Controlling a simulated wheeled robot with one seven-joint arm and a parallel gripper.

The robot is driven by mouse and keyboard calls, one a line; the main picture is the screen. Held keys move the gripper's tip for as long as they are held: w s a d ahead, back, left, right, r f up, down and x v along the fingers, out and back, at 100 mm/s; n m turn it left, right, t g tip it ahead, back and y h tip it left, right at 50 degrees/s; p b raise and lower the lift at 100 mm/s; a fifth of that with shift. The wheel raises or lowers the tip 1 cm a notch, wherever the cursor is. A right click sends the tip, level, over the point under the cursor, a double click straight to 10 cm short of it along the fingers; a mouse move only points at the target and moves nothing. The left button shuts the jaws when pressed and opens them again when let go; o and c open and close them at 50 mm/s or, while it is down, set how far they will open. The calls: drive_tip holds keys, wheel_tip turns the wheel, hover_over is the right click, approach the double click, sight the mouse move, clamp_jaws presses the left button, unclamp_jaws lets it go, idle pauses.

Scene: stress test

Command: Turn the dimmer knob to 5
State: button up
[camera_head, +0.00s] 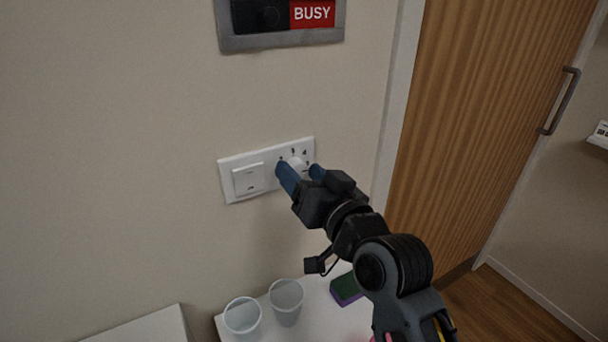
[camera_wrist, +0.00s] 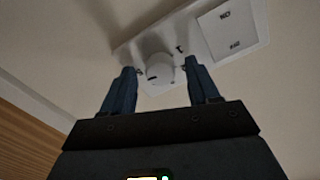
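The white round dimmer knob (camera_head: 298,162) sits on the right part of a white wall plate (camera_head: 228,193). Digits "3" and "4" show above it; other markings are partly hidden by my fingers. My gripper (camera_head: 298,169) has its blue fingers on either side of the knob. In the wrist view, the knob (camera_wrist: 159,67) lies between the fingertips (camera_wrist: 160,69), with a narrow gap on each side, so the gripper looks open. A small dark mark shows on the knob's face there; I cannot tell which digit it points to.
A rocker switch (camera_head: 249,179) is left of the knob on the same plate. A "BUSY" sign (camera_head: 312,14) hangs above. Two clear cups (camera_head: 242,317) (camera_head: 286,302) and a green-purple sponge (camera_head: 346,289) stand on a white surface below. A wooden door (camera_head: 480,120) is at right.

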drive_tip(key=b+v, duration=0.1)
drive_tip(key=v, duration=0.6)
drive_tip(key=shift+s+d+b, duration=0.2)
drive_tip(key=shift+s+b, duration=0.15)
drive_tip(key=shift+b, duration=0.05)
drive_tip(key=shift+f, duration=0.1)
drive_tip(key=s+d+f+m+h, duration=0.2)
drive_tip(key=s+d+f+h, duration=0.1)
drive_tip(key=s+d+f, duration=0.5)
drive_tip(key=s+d+f+m+h, duration=0.1)
drive_tip(key=s+d+f+h, duration=0.4)
drive_tip(key=s, duration=0.5)
drive_tip(key=s+d+h, duration=0.1)
drive_tip(key=s+d, duration=0.3)
drive_tip(key=s, duration=0.6)
drive_tip(key=s+d+r+h, duration=0.1)
drive_tip(key=s+d, duration=0.3)
drive_tip(key=s, duration=0.7)
drive_tip(key=shift+s+d, duration=0.15)
drive_tip(key=shift+s, duration=0.2)
